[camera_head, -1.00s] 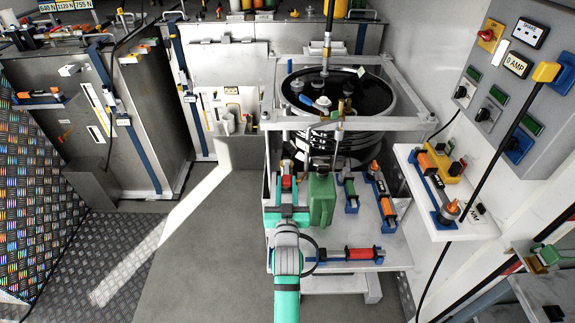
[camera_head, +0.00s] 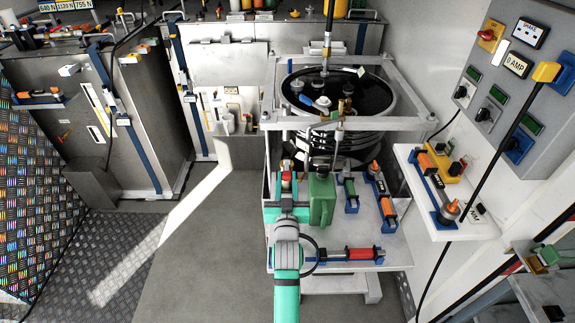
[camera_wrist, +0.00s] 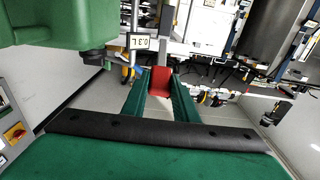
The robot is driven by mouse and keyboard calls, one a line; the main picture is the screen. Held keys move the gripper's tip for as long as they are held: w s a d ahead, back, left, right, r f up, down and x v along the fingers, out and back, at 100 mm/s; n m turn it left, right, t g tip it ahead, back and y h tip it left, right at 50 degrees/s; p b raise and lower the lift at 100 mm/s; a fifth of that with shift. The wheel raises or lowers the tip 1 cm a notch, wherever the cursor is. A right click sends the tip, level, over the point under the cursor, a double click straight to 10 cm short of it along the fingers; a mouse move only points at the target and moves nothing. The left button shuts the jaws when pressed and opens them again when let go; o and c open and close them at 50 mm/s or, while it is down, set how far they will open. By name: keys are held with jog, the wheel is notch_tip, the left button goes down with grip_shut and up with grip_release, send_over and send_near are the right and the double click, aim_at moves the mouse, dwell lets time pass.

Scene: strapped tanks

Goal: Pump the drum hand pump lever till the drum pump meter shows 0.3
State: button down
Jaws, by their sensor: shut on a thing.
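The red grip (camera_wrist: 160,80) of what looks like the drum hand pump lever sits between the two green fingers of my gripper (camera_wrist: 160,92) in the wrist view. The gripper is shut on it. In the head view my gripper (camera_head: 287,188) is at the left front of the drum stand, with the red grip (camera_head: 287,177) just showing at its tip. A small white display (camera_wrist: 140,41), likely the drum pump meter, shows in the wrist view; its digits are too small to read surely. The open-topped drum (camera_head: 396,112) stands behind, inside a grey frame. The lever's linkage is hidden.
A green jug (camera_head: 322,200) stands close to the right of my gripper; it also shows at upper left in the wrist view (camera_wrist: 45,22). Red, green and orange strapped cylinders lie on the white shelf (camera_head: 340,228). Floor to the left (camera_head: 205,240) is clear.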

jog(key=shift+w+r, duration=0.15)
jog(key=shift+r, duration=0.65)
jog(key=c, duration=1.3)
grip_release()
jog(key=shift+c, duration=0.2)
jog(key=shift+s+f, duration=0.15)
jog(key=shift+s, duration=0.9)
jog(key=shift+s+f, duration=0.15)
jog(key=shift+s, duration=2.3)
